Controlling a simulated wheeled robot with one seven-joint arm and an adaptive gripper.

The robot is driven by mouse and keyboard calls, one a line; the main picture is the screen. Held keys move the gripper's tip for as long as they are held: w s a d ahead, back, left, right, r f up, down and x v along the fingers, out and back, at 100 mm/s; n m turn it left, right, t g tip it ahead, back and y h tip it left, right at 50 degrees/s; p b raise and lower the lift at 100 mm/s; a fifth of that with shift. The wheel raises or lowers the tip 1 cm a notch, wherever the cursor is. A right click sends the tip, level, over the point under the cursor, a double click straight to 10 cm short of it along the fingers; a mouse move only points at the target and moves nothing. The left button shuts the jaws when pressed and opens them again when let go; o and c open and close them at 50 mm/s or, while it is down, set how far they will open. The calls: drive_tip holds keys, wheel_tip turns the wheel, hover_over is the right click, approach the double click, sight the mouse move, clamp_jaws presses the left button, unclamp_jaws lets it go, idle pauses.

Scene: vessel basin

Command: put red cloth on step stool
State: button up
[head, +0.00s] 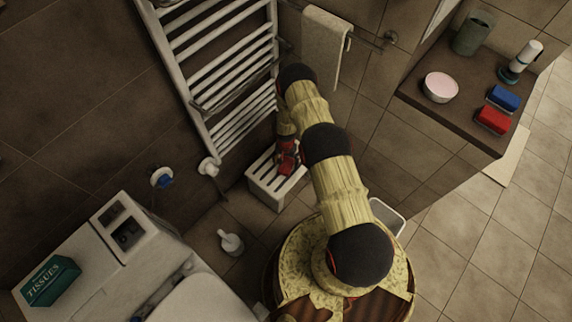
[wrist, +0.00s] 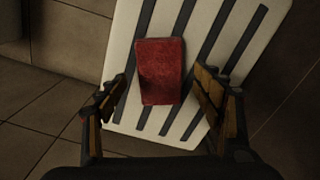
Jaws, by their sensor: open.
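The red cloth (wrist: 161,72), a small folded rectangle, lies on the white slatted top of the step stool (wrist: 122,62) in the wrist view. My gripper (wrist: 160,82) is open, with one finger on each side of the cloth and a gap at both sides. In the head view the stool (head: 268,192) stands on the floor below the towel radiator. My gripper (head: 287,158) is over its top there, with red showing at it; I cannot tell cloth from gripper parts in that view.
A dark counter (head: 450,112) at right holds a red block-like item (head: 494,120), a blue one (head: 504,98), a pink-topped bowl (head: 440,87), a dispenser (head: 521,60) and a grey-green cup (head: 473,33). The radiator (head: 225,70) is close behind the stool. A toilet brush (head: 231,242) stands left.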

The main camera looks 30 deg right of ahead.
sight(286, 165)
wheel_tip(286, 165, up, 9)
drive_tip(key=p, duration=0.2)
idle(0.5)
drive_tip(key=s+a+r+n+g, duration=0.2)
drive_tip(key=s+r+n+g, duration=0.15)
drive_tip(key=s, duration=0.65)
drive_tip(key=s+a+r+n, duration=0.1)
drive_tip(key=s+a+r, duration=0.1)
drive_tip(key=r, duration=1.6)
drive_tip(key=s+a+r+n, duration=0.2)
drive_tip(key=r, duration=1.5)
drive_tip(key=s+a+r+t, duration=0.2)
drive_tip(key=s+r+t, duration=0.1)
drive_tip(key=r, duration=0.7)
drive_tip(key=s+a+r+n+t, duration=0.1)
drive_tip(key=s+r+t, duration=0.2)
drive_tip(key=s+r, duration=0.3)
drive_tip(key=s+a+r+n+t, duration=0.1)
drive_tip(key=s+a+r+t, duration=0.1)
drive_tip(key=r, duration=1.3)
drive_tip(key=s+t, duration=0.1)
drive_tip(key=s, duration=0.1)
drive_tip(key=shift+s+a+r, duration=0.2)
drive_tip(key=shift+s+a, duration=0.15)
drive_tip(key=shift+s, duration=0.05)
